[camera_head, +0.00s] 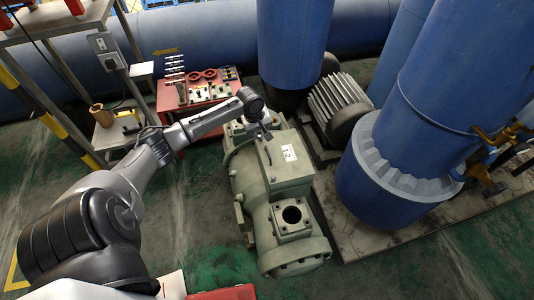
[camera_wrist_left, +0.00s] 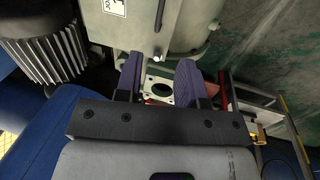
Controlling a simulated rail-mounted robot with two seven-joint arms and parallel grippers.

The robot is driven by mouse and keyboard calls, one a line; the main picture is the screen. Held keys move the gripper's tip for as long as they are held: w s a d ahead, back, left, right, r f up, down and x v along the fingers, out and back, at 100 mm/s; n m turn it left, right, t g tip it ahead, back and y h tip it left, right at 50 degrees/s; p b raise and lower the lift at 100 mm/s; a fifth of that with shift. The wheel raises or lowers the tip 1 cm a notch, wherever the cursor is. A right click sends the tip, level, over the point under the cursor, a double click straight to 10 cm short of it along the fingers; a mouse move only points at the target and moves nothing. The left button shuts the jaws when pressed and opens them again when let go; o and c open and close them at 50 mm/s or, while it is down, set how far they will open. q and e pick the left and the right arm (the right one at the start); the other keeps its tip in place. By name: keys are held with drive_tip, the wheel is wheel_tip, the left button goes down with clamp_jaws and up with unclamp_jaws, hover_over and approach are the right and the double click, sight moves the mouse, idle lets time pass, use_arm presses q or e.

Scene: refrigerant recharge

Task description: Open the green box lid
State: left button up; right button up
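The green machine (camera_head: 262,205) stands on the floor in the middle of the head view. Its green box (camera_head: 285,170), with a white label, sits on its upper right side; the lid looks closed. In the left wrist view the box (camera_wrist_left: 138,32) shows at the top, with a dark bar-like part (camera_wrist_left: 160,16) on it. My left gripper (camera_head: 266,128) is over the far end of the machine, close to the box. Its two fingers (camera_wrist_left: 160,80) are apart with nothing gripped; a flange plate with a hole shows between them. My right gripper is in neither view.
A finned motor (camera_head: 338,100) and large blue pipes (camera_head: 430,90) stand close on the right. A red tool table (camera_head: 197,92) is behind the arm. A shelf frame (camera_head: 60,65) is at the left. Green floor (camera_head: 390,265) is free in front.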

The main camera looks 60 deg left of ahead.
sight(268, 153)
use_arm(q)
drive_tip(key=f+b, duration=0.1)
drive_tip(key=f, duration=0.3)
drive_tip(key=w+f+b, duration=0.1)
drive_tip(key=f+b, duration=0.1)
drive_tip(key=f, duration=0.2)
drive_tip(key=w+f+b, duration=0.1)
drive_tip(key=f, duration=0.3)
drive_tip(key=shift+w+d+f+b, duration=0.15)
drive_tip(key=shift+d+f+b, duration=0.05)
drive_tip(key=shift+d+b, duration=0.2)
drive_tip(key=shift+c, duration=0.2)
clamp_jaws()
